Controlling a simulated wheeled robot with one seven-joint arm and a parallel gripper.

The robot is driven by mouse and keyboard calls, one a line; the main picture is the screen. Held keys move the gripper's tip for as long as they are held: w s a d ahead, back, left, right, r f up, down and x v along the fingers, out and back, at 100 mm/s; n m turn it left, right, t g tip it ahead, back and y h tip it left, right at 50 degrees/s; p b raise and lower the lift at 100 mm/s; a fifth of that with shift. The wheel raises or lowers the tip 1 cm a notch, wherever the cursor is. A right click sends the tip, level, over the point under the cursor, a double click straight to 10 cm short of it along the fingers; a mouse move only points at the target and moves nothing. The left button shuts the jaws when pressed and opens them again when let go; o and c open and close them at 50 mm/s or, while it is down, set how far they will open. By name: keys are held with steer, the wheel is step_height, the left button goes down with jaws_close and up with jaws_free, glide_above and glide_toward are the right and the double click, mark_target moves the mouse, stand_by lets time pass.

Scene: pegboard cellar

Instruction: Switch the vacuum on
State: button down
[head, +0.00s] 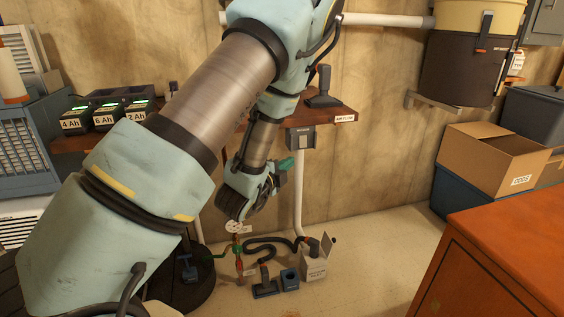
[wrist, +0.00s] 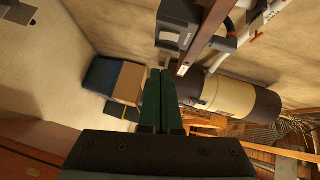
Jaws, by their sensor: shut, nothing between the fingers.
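A small grey box (head: 301,138) with a label too small to read surely hangs under the front edge of the wooden wall shelf, above a white pipe. It looks like the vacuum's switch box; whether it is on or off cannot be told. In the wrist view the grey box (wrist: 179,25) shows beyond the fingertips, near the top. A large cream and dark canister (head: 463,68), seemingly the vacuum, is mounted on the wall at upper right. My gripper (head: 288,164) has green fingers, shut and empty, below and left of the box and apart from it. The fingers also show in the wrist view (wrist: 160,74).
The wooden shelf (head: 333,112) carries a dark upright tool and a label. Battery chargers (head: 105,112) stand on the left. Hoses and nozzles (head: 268,285) lie on the floor below. An orange-brown cabinet (head: 510,235) and a cardboard box (head: 485,155) are at right.

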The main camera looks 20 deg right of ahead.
steer(key=shift+s+d+f+m+h, duration=0.2)
steer(key=shift+s+f+m+h, duration=0.15)
steer(key=shift+m, duration=0.25)
steer(key=shift+w, duration=0.15)
steer(key=p, duration=0.2)
glide_toward(306, 146)
steer(key=d, duration=0.4)
steer(key=w, duration=0.3)
steer(key=shift+w+d+f, duration=0.2)
steer(key=shift+w+d, duration=0.1)
steer(key=shift+f, duration=0.1)
